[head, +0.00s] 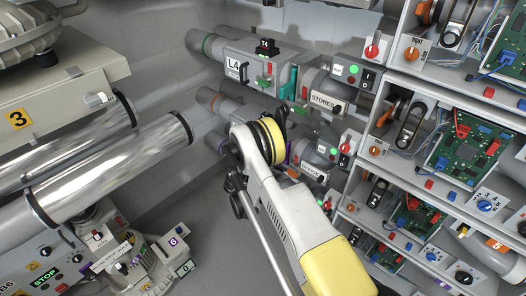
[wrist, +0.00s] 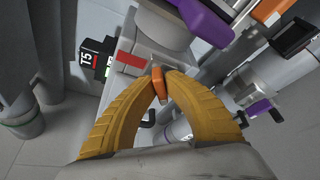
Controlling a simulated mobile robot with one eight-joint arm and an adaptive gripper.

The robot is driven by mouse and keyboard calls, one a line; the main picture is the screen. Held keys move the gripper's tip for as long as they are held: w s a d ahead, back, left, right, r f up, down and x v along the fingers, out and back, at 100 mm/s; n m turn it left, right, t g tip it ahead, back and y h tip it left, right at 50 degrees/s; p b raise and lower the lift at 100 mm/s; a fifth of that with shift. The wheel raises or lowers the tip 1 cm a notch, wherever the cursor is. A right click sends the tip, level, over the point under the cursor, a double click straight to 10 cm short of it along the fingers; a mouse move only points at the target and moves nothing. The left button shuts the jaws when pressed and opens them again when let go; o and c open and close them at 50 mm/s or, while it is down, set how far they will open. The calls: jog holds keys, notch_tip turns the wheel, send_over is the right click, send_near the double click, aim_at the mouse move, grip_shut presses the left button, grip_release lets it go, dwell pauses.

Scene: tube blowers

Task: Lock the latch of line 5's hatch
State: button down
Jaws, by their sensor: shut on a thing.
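In the wrist view my gripper (wrist: 161,73) has its two yellow fingers closed together on a small orange latch handle (wrist: 159,88). The handle stands out between the fingertips, at the edge of a grey housing (wrist: 143,46). A red stripe (wrist: 130,59) runs across the housing beside the left fingertip. A black device marked T5 (wrist: 92,57) is at its left. The fingers hide part of the handle and the housing behind it. In the head view my arm covers the line 5 area, and the fingers and latch cannot be made out there.
In the head view a grey box marked L4 (head: 237,68) stands above my arm. A shelf rack with circuit boards (head: 470,146) fills the right. Large metal pipes (head: 115,160) lie at left. A purple-banded part (wrist: 204,20) is close above the fingers in the wrist view.

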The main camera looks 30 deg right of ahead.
jog(key=shift+f+m+t, duration=0.1)
jog(key=shift+m+t, duration=0.5)
jog(key=shift+m, duration=0.5)
jog(key=c, duration=1.5)
grip_release()
notch_tip(320, 180, up, 10)
jog(key=shift+r, duration=0.1)
